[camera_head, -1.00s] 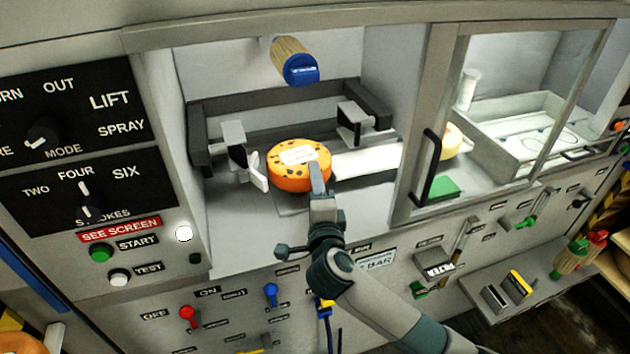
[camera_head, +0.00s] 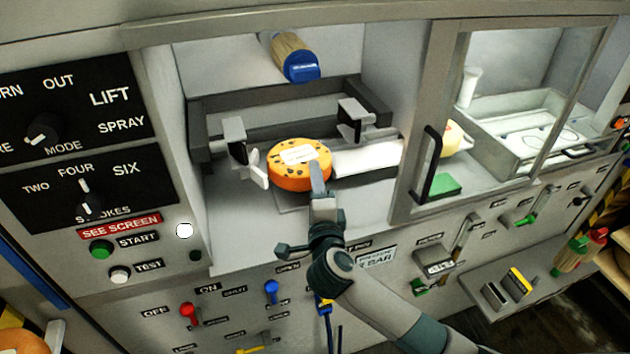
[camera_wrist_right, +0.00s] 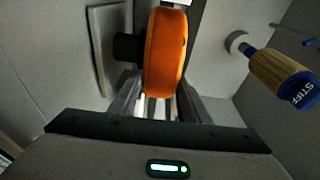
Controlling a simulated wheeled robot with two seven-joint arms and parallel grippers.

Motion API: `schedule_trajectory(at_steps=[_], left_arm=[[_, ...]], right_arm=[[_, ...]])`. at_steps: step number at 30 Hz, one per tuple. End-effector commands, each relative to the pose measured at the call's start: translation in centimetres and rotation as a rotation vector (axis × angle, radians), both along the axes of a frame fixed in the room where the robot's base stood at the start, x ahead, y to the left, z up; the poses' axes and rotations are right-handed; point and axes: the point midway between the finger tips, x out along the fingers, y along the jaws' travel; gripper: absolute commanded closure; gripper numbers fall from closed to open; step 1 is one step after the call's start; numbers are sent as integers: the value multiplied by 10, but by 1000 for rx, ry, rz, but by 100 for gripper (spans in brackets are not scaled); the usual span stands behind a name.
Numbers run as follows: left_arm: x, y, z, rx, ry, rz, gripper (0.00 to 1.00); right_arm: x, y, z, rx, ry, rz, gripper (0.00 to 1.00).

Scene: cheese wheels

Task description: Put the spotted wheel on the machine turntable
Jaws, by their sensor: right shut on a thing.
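The spotted wheel (camera_head: 288,178) is orange with dark spots and a white label on top. It is inside the machine's open bay, in front of the dark bracket. My right gripper (camera_head: 318,178) reaches in from the front and is shut on the wheel's near edge. In the right wrist view the wheel (camera_wrist_right: 165,58) stands between the two fingers (camera_wrist_right: 160,100), with a dark round part beside it on the left. The turntable surface is hidden beneath or behind the wheel; I cannot tell whether the wheel touches it. My left gripper is not in view.
A brush with a blue end (camera_head: 298,60) hangs above the bay; it also shows in the wrist view (camera_wrist_right: 280,80). Grey clamps (camera_head: 354,118) flank the wheel. A sliding door frame (camera_head: 432,130) bounds the bay's right side.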

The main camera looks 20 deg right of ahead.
Motion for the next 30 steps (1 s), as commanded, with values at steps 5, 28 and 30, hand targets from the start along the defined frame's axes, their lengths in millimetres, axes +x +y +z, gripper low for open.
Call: schedule_trajectory(at_steps=[5,28,30], left_arm=[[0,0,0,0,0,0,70],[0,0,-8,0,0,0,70],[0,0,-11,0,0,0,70]], right_arm=[[0,0,3,1,-7,0,43],[-37,6,-3,2,1,1,35],[-49,9,-4,3,0,2,35]])
